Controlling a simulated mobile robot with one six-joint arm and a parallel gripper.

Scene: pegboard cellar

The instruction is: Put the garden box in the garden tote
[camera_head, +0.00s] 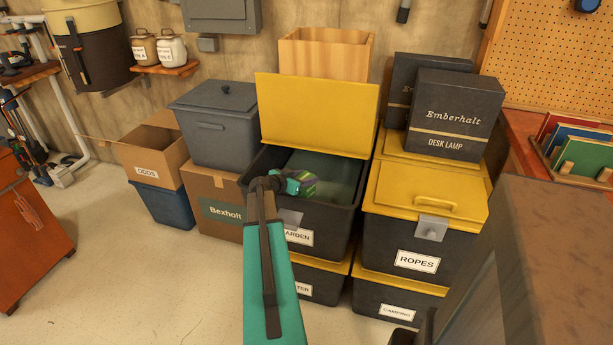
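The garden tote (347,211) is a dark bin with its yellow lid (318,115) standing raised at the back. Its front label is partly covered by my arm and reads "ARDEN". My gripper (304,186) is at the tote's opening, reaching over the front left of the rim. A small green and purple patterned thing shows at the gripper's end; I cannot tell if it is the garden box or whether it is gripped. A larger dark green shape (335,168) lies inside the tote, beyond the gripper. The fingers are too small and covered to judge.
The tote stands on another yellow-lidded bin. To its right is the closed ROPES tote (400,238), with an Emberhalt desk lamp box (455,115) behind. At left are a grey lidded bin (215,135) and a Bexholt carton (210,180). Floor at left is clear.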

